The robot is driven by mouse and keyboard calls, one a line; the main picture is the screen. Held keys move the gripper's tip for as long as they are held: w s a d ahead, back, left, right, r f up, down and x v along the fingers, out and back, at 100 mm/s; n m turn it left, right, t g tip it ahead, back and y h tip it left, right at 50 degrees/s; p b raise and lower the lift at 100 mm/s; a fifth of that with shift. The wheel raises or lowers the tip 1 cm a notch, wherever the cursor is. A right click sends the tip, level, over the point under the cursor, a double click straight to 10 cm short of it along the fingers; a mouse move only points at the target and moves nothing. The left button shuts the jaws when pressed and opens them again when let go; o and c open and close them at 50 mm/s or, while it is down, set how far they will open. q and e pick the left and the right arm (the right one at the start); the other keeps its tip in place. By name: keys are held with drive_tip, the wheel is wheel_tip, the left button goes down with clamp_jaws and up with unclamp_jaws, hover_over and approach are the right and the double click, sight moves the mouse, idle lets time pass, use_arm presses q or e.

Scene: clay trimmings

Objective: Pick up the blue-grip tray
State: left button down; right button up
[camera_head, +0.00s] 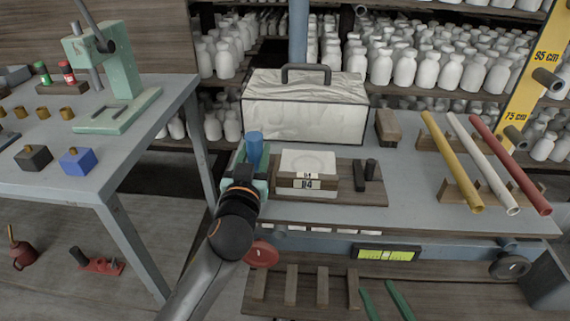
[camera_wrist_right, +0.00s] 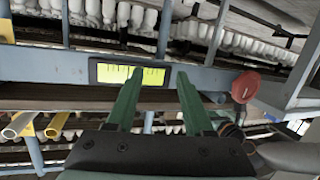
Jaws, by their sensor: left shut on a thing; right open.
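The tray (camera_head: 345,195) is a flat brown wooden board on the grey workbench, seen in the head view. A blue upright grip (camera_head: 254,146) stands at its left end, and a dark grip (camera_head: 371,168) is at its right end. A white block with "04" labels (camera_head: 308,163) sits on the tray. My left gripper (camera_head: 247,166) is shut on the blue grip, its fingers partly hiding the tray's left end. My right gripper (camera_head: 386,298) is open and empty, low in front of the bench; its green fingers also show in the right wrist view (camera_wrist_right: 158,95).
A wrapped case with a handle (camera_head: 305,108) stands behind the tray. Yellow, white and red tubes (camera_head: 485,165) lie on rests at the right. A red knob (camera_head: 261,253) and a lit green display (camera_head: 386,254) are on the bench front. A side table (camera_head: 100,165) stands left.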

use_arm(q)
drive_tip(key=shift+r, duration=0.3)
